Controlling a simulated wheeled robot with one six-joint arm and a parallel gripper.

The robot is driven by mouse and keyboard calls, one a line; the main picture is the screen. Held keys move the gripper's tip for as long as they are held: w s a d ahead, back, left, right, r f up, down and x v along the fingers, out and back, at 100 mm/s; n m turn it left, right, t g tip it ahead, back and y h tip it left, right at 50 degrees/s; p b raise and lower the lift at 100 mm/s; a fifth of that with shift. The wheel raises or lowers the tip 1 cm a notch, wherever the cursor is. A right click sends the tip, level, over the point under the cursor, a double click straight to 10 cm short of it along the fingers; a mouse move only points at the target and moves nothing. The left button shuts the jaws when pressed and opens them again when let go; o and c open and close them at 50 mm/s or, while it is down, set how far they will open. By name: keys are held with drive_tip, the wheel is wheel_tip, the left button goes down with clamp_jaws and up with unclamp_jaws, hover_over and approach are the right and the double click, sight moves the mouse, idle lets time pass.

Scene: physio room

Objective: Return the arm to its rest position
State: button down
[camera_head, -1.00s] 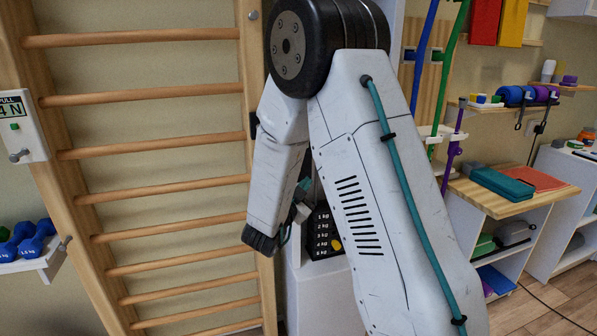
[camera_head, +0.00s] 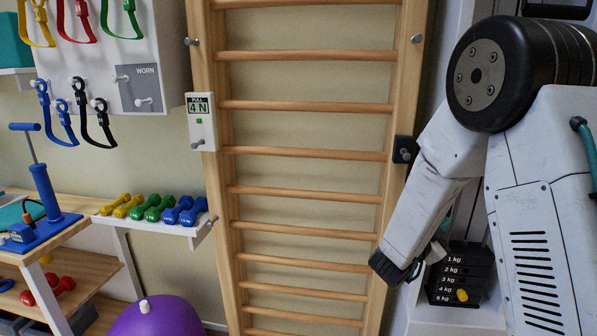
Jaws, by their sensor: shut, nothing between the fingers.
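My arm (camera_head: 535,190) stands at the right of the head view, partly cut off by the picture edge. It is folded at a black round joint (camera_head: 478,78). A white link hangs from there down and to the left, ending in a black wrist part (camera_head: 392,268) in front of the right upright of the wall bars. A small grey and teal part shows behind that link, too covered to make out. I cannot see the fingers of my gripper.
Wooden wall bars (camera_head: 305,148) fill the middle. A weight stack (camera_head: 455,283) stands just behind my arm. At left are a shelf of dumbbells (camera_head: 160,228), a pegboard with straps (camera_head: 115,50), a blue pump (camera_head: 46,195) and a purple ball (camera_head: 155,318).

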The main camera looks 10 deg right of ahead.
drive_tip(key=w+a+f+n+y, duration=0.3)
drive_tip(key=a+f+n+y, duration=0.3)
drive_tip(key=a+f+y, duration=0.3)
drive_tip(key=s+a+r+n+g+y, duration=0.25)
drive_tip(key=s+a+n+y, duration=0.35)
drive_tip(key=s+a+y, duration=0.3)
drive_tip(key=s+r+n+g, duration=0.2)
drive_tip(key=s+r, duration=0.3)
drive_tip(key=s, duration=0.4)
drive_tip(key=s+r+n+g+h, duration=0.1)
drive_tip(key=s+r+n, duration=0.1)
drive_tip(key=s+r, duration=0.3)
drive_tip(key=s+r+n+g, duration=0.2)
drive_tip(key=s+r, duration=0.3)
drive_tip(key=s, duration=0.8)
drive_tip(key=shift+s+d+n+g+h, duration=0.3)
drive_tip(key=shift+s+d+n+g, duration=0.1)
drive_tip(key=shift+n, duration=0.2)
